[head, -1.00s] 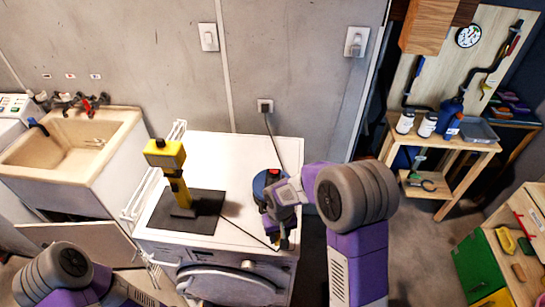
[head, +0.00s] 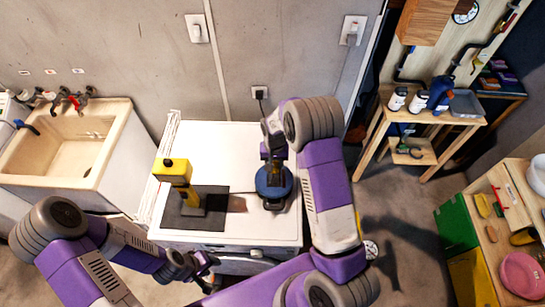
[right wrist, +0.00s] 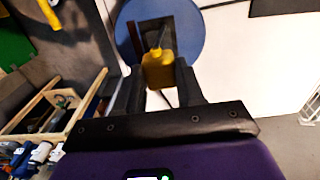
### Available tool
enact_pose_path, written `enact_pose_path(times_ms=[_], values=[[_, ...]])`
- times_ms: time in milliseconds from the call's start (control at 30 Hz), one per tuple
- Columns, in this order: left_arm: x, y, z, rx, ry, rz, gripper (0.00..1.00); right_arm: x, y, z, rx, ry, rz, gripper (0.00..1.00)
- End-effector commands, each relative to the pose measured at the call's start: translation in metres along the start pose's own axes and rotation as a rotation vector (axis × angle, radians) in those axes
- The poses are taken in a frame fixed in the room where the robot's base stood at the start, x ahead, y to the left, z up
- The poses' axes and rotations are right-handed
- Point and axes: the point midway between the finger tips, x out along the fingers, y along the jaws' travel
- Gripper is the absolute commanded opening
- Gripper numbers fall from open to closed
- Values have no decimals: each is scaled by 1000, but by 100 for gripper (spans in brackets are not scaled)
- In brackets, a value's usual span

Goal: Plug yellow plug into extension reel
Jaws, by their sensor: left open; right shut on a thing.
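The yellow plug (right wrist: 158,72) is between the dark fingers of my right gripper (right wrist: 158,88) in the right wrist view. The blue extension reel (right wrist: 192,35) lies beyond the plug, with a dark area behind the plug's tip. I cannot tell whether the plug touches the reel. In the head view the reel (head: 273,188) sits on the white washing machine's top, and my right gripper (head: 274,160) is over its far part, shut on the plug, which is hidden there. My left gripper (head: 203,272) is open and empty in front of the machine.
A yellow upright device (head: 176,175) stands on a black mat (head: 197,218) left of the reel. A wall socket (head: 259,92) with a cable is behind the white machine top (head: 225,150). A sink (head: 75,140) is at left, a wooden workbench (head: 432,118) at right.

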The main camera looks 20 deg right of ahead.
Motion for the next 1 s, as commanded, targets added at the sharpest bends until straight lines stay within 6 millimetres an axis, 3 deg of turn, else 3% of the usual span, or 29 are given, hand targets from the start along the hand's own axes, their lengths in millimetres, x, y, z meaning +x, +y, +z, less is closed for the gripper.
enact_pose_path(times_ms=[467,1000], values=[[6,-2,0,0,0,0,43,9,0,0,-2,-1,0,11],[32,-12,-1,0,0,0,43,55,0,0,-1,-1,0,11]])
